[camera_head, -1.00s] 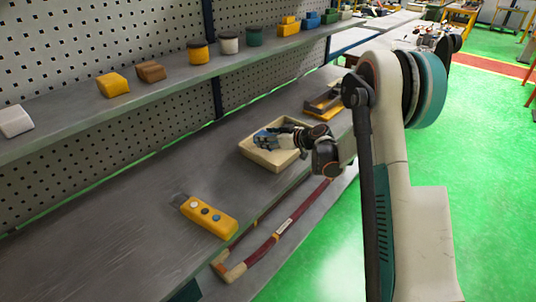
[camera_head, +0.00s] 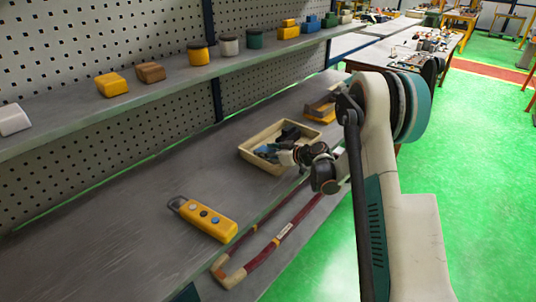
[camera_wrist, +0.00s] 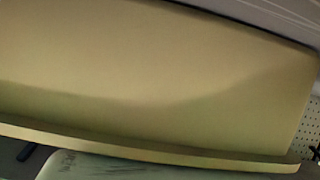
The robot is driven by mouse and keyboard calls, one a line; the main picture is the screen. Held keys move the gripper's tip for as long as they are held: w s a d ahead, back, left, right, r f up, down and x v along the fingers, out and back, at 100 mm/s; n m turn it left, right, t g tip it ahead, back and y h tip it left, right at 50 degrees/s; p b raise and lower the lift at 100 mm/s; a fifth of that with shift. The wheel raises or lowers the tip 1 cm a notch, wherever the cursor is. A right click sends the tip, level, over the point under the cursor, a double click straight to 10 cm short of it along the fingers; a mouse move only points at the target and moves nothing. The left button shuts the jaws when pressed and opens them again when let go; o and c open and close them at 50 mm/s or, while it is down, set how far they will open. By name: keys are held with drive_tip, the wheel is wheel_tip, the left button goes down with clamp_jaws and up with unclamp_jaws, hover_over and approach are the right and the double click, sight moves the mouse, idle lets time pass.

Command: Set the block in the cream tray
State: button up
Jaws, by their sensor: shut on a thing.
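The cream tray (camera_head: 250,157) lies on the grey bench in the middle of the head view. My gripper (camera_head: 278,152) is low at the tray's near right side, with its tip inside the tray's outline. It is shut on a blue block (camera_head: 267,151), which shows only partly at the gripper's tip. I cannot tell whether the block touches the tray floor. A dark shape (camera_head: 290,133) shows inside the tray beside the gripper; it is too small to identify. In the wrist view, a large beige surface (camera_wrist: 160,75) fills most of the picture; the block cannot be made out there.
A yellow control box with buttons (camera_head: 208,219) lies nearer on the bench. A dark tray with a yellow part (camera_head: 321,110) stands behind the cream tray. A red frame (camera_head: 266,248) lies along the front edge. The upper shelf (camera_head: 165,84) holds several blocks and jars.

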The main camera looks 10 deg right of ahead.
drive_tip(key=shift+s+f, duration=0.1)
drive_tip(key=shift+f, duration=0.15)
drive_tip(key=o, duration=1)
drive_tip(key=shift+r+p, duration=0.35)
drive_tip(key=shift+p, duration=0.1)
drive_tip(key=p+v, duration=0.2)
drive_tip(key=v, duration=1)
